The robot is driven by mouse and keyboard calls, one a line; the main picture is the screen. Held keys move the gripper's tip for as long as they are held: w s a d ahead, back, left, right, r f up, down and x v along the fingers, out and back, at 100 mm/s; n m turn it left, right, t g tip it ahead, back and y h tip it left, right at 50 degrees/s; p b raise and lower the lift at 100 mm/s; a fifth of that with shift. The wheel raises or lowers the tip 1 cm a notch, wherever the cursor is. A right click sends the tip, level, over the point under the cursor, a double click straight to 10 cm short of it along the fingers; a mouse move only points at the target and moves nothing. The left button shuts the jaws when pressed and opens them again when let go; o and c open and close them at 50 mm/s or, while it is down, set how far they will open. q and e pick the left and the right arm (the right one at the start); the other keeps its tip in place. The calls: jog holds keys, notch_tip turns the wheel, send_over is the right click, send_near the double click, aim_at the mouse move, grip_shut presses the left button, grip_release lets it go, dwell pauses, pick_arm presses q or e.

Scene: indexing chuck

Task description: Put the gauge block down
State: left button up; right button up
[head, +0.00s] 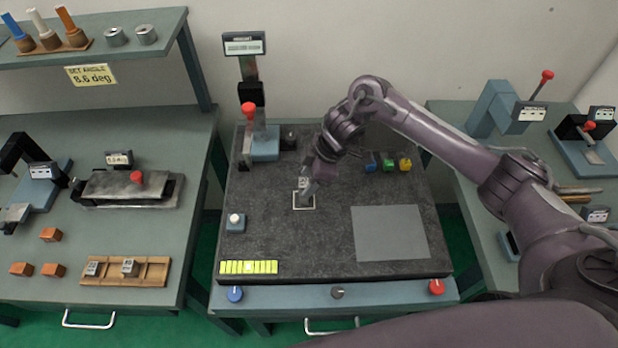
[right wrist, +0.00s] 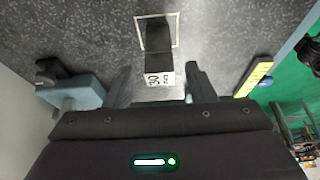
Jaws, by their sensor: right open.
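The gauge block (right wrist: 158,62) stands upright on the dark granite plate (head: 330,240), its foot inside a white outlined square (right wrist: 176,32). Its pale labelled end faces my right wrist camera, and its side looks dark. In the head view the gauge block (head: 304,183) is small and partly beside the fingers. My right gripper (right wrist: 157,72) is open, with one finger on each side of the block's labelled end and visible gaps between. In the head view the right gripper (head: 310,180) is just over the square. My left gripper is not in view.
A stand with a display (head: 244,45) and red knob rises at the plate's back left. A white button box (head: 236,220), a yellow strip (head: 248,267) and small coloured blocks (head: 388,164) sit on the plate. The grey pad (head: 390,233) is clear. A wooden rack (head: 110,271) holds two blocks.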

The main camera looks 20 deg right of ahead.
jog(key=v, duration=1.2)
jog(key=shift+f, duration=0.1)
